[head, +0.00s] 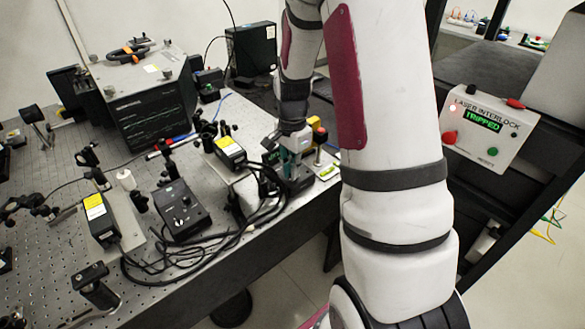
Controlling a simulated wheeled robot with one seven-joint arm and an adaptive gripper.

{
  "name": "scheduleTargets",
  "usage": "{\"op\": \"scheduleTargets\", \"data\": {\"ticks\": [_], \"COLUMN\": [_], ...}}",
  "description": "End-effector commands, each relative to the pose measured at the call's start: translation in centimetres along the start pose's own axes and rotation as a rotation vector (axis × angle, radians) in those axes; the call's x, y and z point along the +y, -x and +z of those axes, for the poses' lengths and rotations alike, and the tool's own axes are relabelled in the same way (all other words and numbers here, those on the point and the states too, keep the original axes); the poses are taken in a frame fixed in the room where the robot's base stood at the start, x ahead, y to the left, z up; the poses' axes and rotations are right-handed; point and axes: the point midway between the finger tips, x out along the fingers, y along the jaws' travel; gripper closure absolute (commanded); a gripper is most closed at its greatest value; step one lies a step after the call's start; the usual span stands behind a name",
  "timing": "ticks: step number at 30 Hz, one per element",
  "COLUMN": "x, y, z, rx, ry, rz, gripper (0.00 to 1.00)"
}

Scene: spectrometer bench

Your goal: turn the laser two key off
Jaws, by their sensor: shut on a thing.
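My gripper (291,159) is low over a dark control box (303,184) near the right edge of the optical table. Its fingers are shut at the top of this box, on what appears to be its key. The key itself is hidden by the fingers, and I cannot read which way it points. A second dark control box (181,212) with a knob stands to the left, apart from my gripper. Labels on both boxes are too small to read.
Yellow-labelled laser heads (229,152) and (98,213) stand near the boxes. Loose black cables (190,259) lie in front. A laser interlock panel (490,128) at right reads "TRIPPED". Optics posts crowd the table (62,258) at left. My arm blocks the centre.

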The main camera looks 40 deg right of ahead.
Motion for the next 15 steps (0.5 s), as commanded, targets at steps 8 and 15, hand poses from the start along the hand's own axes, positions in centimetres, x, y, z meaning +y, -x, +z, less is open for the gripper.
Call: {"op": "scheduleTargets", "data": {"ticks": [8,15], "x": [0.01,0.02], "y": [0.06,0.11], "z": [-0.01,-0.01], "rx": [0.0,0.0], "ry": [0.058,0.217], "rz": [0.0,-0.001], "gripper": [1.0,1.0]}}
